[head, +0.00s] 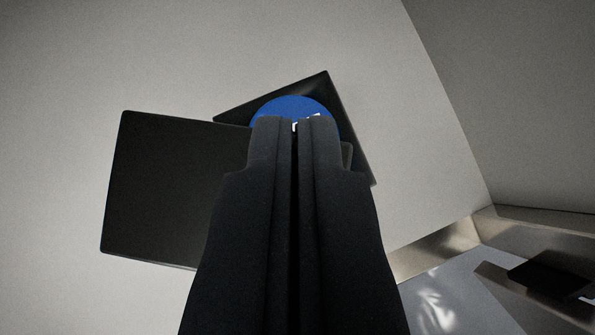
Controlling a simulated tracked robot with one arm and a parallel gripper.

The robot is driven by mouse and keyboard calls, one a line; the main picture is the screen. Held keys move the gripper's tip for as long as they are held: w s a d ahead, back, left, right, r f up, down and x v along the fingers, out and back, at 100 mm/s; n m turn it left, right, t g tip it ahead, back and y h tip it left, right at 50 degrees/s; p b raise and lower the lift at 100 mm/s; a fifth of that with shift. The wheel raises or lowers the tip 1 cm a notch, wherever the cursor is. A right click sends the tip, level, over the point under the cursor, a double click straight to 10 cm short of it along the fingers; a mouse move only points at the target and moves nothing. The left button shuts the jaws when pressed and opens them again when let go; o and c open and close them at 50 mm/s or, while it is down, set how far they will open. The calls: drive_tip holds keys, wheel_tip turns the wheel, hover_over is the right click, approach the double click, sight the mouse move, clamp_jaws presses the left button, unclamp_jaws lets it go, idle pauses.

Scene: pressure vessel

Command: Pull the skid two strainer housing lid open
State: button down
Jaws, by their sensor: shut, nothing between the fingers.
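My gripper (295,124) points away from the camera up the middle of the view. Its two dark fingers are together, with nothing seen between them. Its tips overlap a blue disc (290,104) with a small white mark. The disc is on a tilted dark square piece (328,90), partly hidden by the fingers. A dark square panel (165,190) shows to the left, its right part behind my gripper. I cannot tell which of these is the strainer housing lid, or whether the tips touch anything.
A plain pale grey surface (60,60) fills most of the view. At the lower right are a tan ledge (435,250), a grey-blue surface (440,300) with bright light patches, and a dark flat object (550,278). The upper left is clear.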

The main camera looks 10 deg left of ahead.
drive_tip(key=shift+b+x, duration=0.3)
drive_tip(key=shift+x, duration=1.25)
drive_tip(key=shift+s+d+f+b, duration=0.15)
drive_tip(key=shift+s+b, duration=0.25)
drive_tip(key=shift+s, duration=0.2)
drive_tip(key=shift+s+d+f+b, duration=0.15)
drive_tip(key=shift+s+b, duration=0.25)
drive_tip(key=shift+s, duration=0.2)
drive_tip(key=shift+s+d+b, duration=0.1)
drive_tip(key=shift+s+b, duration=0.3)
drive_tip(key=shift+s, duration=0.4)
